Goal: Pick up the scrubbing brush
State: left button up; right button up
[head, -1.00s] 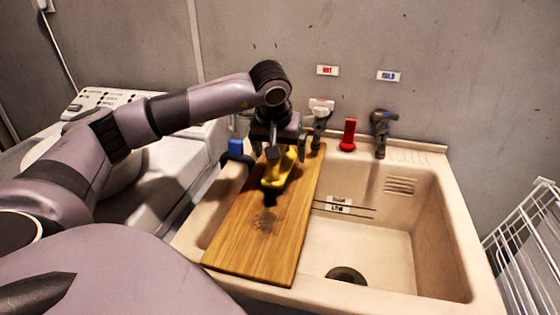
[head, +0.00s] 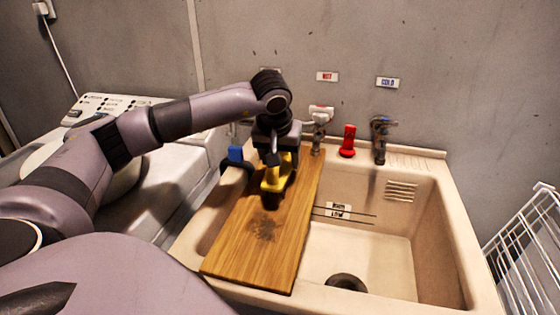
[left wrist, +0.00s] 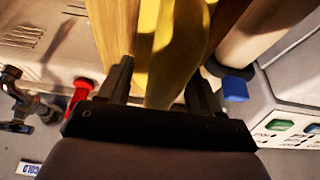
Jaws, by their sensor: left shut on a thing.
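The scrubbing brush (head: 275,178) is yellow with a dark end. It is over the upper part of the wooden board (head: 262,238), which lies across the left side of the sink. My left gripper (head: 275,160) points down and is shut on the brush. In the left wrist view the brush's yellow body (left wrist: 172,50) fills the space between the two dark fingers (left wrist: 160,88). I cannot tell whether the brush touches the board. My right gripper is not in view.
The beige sink (head: 375,243) has an open basin on the right. A red object (head: 347,141) and taps (head: 381,138) stand along its back. A blue-ended item (head: 236,155) is left of the board. A white washing machine (head: 165,165) and a white wire rack (head: 530,245) flank the sink.

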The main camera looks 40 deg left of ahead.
pick_arm(q)
notch_tip(320, 180, up, 19)
jog(key=p, duration=0.1)
jog(key=shift+r, duration=0.2)
jog(key=o, duration=0.4)
jog(key=shift+c, duration=1.1)
